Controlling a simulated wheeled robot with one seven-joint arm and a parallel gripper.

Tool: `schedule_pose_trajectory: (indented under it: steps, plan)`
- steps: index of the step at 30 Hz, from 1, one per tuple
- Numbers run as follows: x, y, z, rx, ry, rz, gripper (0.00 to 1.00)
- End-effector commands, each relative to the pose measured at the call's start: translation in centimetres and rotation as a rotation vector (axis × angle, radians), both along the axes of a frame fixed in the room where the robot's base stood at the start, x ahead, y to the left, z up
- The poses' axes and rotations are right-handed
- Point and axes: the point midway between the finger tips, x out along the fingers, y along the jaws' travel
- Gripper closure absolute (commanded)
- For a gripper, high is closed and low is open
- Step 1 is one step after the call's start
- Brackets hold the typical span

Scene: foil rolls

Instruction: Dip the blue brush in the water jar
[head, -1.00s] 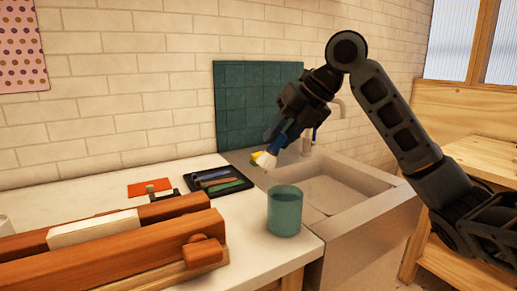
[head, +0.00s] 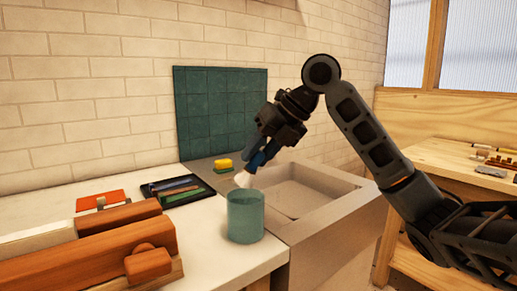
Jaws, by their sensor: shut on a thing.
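The water jar (head: 245,218) is a teal, see-through cup. It stands upright on the white counter near its right front corner, beside the sink. My gripper (head: 262,155) points down and to the left, shut on the blue brush (head: 256,163). The brush's pale tip (head: 243,179) hangs just above the jar's rim, near its back left side, and looks outside the jar. The gripper fingers hide most of the brush handle. The water level inside the jar cannot be made out.
A black tray (head: 150,190) with several coloured sticks lies behind the jar. A yellow sponge (head: 222,164) sits by the sink (head: 300,197). A large wood-and-white press (head: 90,250) fills the front left. A dark green tiled panel (head: 220,110) leans on the wall.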

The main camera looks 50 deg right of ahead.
Motion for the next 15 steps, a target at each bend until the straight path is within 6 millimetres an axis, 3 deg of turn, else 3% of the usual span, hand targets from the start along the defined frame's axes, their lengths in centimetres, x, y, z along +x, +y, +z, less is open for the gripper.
schedule_pose_trajectory:
  steps: [15]
  plan:
    - [0.0, 0.0, -4.8, 0.000, -0.001, 0.000, 1.00]
